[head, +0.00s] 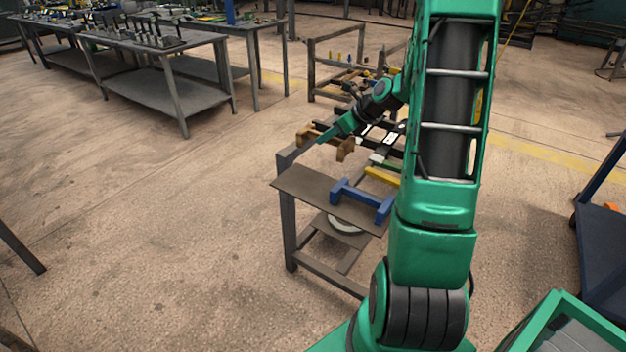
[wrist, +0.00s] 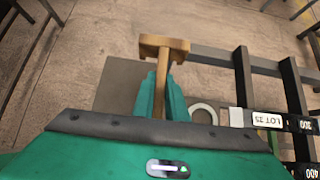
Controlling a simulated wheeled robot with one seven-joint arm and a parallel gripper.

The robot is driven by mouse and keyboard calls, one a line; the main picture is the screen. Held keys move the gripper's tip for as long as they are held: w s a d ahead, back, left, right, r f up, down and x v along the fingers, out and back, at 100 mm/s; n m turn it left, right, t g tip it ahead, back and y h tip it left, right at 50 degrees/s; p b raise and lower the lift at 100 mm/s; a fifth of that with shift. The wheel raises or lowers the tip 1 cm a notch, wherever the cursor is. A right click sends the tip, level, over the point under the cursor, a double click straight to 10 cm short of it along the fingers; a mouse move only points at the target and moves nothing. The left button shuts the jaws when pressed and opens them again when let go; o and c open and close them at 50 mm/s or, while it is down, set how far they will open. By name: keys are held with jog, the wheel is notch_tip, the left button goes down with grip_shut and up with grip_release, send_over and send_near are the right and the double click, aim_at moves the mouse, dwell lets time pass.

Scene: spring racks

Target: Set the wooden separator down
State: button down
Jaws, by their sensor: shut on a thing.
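The wooden separator (head: 345,149) is a light brown bar with a crosspiece at its end. My gripper (head: 334,132) is shut on it and holds it near the left end of the dark metal rack. In the wrist view the separator (wrist: 163,48) sticks out between the green fingers of my gripper (wrist: 161,95), its crosspiece at the far end. Its near end is hidden by the gripper. I cannot tell whether it touches the rack (head: 289,225). A blue separator (head: 361,201) and a yellow one (head: 381,176) lie on the rack closer to me.
A flat grey plate (head: 310,191) covers the rack's near left corner. A white ring (wrist: 203,113) lies low inside the rack. A part labelled LOT 25 (wrist: 266,119) sits to the right. Workbenches (head: 150,45) stand at the back left. The floor left of the rack is clear.

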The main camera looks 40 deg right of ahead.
jog(key=a+f, duration=0.3)
jog(key=a, duration=0.2)
jog(key=a+f, duration=0.2)
jog(key=a, duration=0.1)
jog(key=shift+s+f, duration=0.3)
jog(key=shift+f, duration=2.05)
jog(key=c, duration=1.8)
grip_release()
jog(key=shift+o, duration=0.2)
